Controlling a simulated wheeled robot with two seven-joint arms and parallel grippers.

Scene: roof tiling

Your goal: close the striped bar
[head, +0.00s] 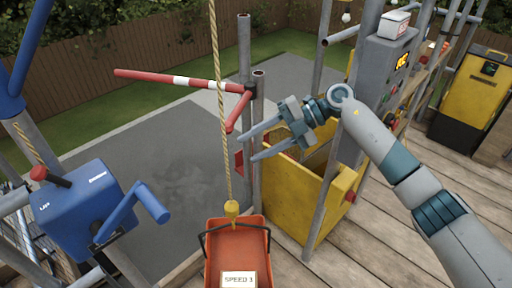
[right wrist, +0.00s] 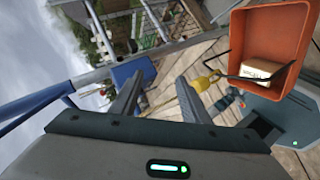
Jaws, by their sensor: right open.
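The striped bar (head: 180,80), red with white bands, sticks out to the left from a grey post (head: 245,50) in the head view, over the grey ground beyond the platform edge. A short red arm (head: 238,112) slants down from the same pivot. My right gripper (head: 247,147) is open and empty, its fingers pointing left just below the short red arm and near the posts; I cannot tell whether it touches either. Its two fingers also show in the right wrist view (right wrist: 160,98). The bar is not clear in that view. My left gripper is not in view.
An orange bucket (head: 237,250) holding a labelled box hangs from a rope (head: 222,110) in front. A blue winch (head: 75,210) with a crank stands at left. A grey control column (head: 380,70) rises behind the arm.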

